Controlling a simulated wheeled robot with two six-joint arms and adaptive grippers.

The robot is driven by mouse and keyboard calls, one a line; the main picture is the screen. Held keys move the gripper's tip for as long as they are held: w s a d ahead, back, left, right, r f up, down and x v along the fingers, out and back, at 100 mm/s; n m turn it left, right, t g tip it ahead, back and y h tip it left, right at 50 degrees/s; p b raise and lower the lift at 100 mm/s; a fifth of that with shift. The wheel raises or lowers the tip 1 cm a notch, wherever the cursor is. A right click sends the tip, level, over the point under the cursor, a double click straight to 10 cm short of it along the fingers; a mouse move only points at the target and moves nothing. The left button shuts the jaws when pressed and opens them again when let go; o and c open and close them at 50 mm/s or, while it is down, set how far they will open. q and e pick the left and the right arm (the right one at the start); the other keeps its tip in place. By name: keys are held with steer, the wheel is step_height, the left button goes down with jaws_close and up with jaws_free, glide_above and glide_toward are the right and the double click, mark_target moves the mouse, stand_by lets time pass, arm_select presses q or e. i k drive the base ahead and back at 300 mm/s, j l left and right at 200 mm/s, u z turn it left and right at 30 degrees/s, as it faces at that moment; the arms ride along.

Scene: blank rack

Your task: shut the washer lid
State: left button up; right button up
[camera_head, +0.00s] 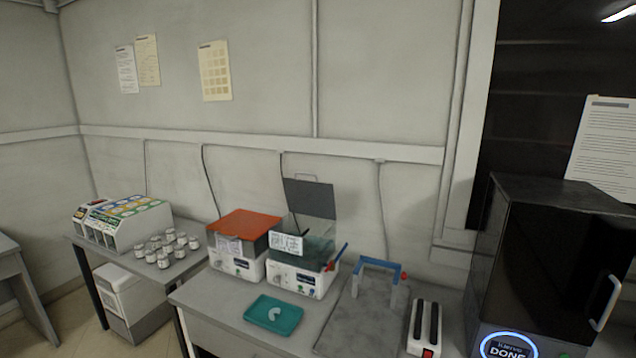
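The washer, as I take it, is the white box (294,276) with a label on its front, standing on the grey bench. Its dark grey lid (311,198) stands upright at the back, so the box is open. A dark greenish tub or guard shows at its top. A blue lever (338,256) sticks up at its right side. Neither of my grippers shows in the head view.
Left of it stands a similar box with its orange lid (244,224) down. A teal tray (273,316) with a pale curved piece lies in front. To the right are a grey plate with a blue-topped frame (378,264), a white two-slot unit (424,330) and a black cabinet (545,260).

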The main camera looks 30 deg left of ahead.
mark_target(314, 199)
steer(key=u, duration=1.15)
